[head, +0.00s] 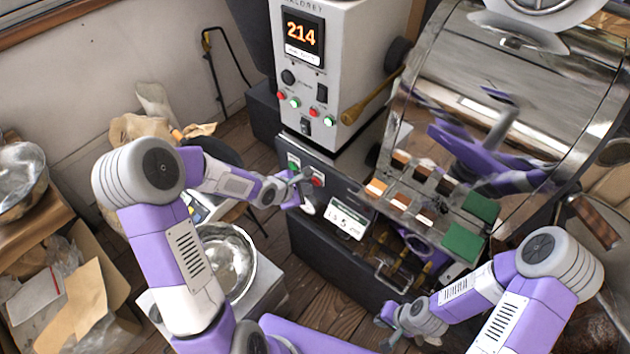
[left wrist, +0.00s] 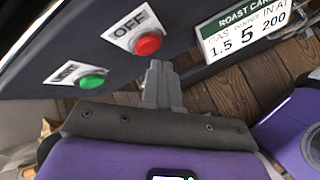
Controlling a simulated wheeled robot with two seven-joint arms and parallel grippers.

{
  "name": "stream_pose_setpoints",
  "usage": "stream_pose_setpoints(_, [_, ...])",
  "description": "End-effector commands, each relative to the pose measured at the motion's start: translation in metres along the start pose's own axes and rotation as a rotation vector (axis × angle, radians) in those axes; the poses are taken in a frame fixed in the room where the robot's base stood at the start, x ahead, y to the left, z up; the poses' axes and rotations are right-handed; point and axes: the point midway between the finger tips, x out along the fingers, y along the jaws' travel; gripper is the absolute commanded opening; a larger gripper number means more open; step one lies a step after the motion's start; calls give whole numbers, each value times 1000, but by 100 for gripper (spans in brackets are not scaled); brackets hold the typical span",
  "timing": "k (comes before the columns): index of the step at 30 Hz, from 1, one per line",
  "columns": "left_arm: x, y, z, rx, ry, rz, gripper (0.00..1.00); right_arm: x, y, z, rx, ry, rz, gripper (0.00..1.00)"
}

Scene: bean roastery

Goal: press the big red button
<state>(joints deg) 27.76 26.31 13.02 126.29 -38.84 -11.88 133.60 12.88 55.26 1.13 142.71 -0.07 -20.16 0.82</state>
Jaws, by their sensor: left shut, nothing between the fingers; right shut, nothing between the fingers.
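The big red button (left wrist: 147,44) sits on a white plate marked OFF on a dark panel; in the head view it shows as a red dot (head: 318,180). A green button (left wrist: 92,82) is on the same panel, to its left. My left gripper (head: 304,174) is shut and empty in front of the panel, beside the red button. In the left wrist view its fingertips (left wrist: 158,65) appear just below the red button; I cannot tell if they touch it. My right gripper (head: 384,320) is low at the right, shut and well away from the buttons.
A roast card (left wrist: 245,35) is right of the red button. Above the panel, a white control box (head: 318,70) shows 214 and bears small red and green lights. A glossy roaster drum (head: 500,80) fills the right. A metal bowl (head: 228,262) stands below my left arm.

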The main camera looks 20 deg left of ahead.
Motion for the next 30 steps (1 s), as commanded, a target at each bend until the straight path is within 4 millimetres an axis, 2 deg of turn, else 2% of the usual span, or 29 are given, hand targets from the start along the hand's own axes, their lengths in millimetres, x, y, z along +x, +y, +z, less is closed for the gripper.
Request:
stream_pose_setpoints(11, [-3,-2,-2,0,1,0,0,-2,-1,0,0,0,0,0])
stream_pose_setpoints(24, [-32,-22,-22,-2,1,-1,0,-24,-9,1,0,0,0,0])
stream_pose_setpoints(30, [-36,-26,-26,0,0,0,0,-26,-10,1,0,0,0,0])
